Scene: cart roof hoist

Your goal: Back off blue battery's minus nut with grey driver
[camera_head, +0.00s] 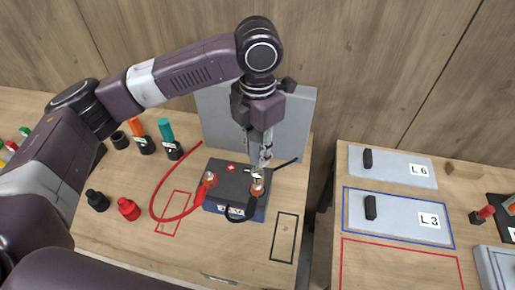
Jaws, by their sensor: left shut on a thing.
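The blue battery (222,207) stands on the left table, with a dark top and a red plus mark at its back left. A red lead with an orange clamp (209,180) sits at its left terminal. A black lead with a copper-coloured clamp (257,190) sits at its right, minus terminal. My left gripper (260,160) points down just above this right terminal and is shut on a slim tool, apparently the grey driver, mostly hidden by the fingers. The minus nut is too small and covered to make out. My right gripper is not in view.
Orange (136,128) and teal (166,131) drivers stand in black holders at the left, beside an apparently empty holder (120,140). Black (97,201) and red (129,209) caps stand in front. A grey panel (300,115) rises behind the battery. A gap separates the right table with tray L3 (395,232).

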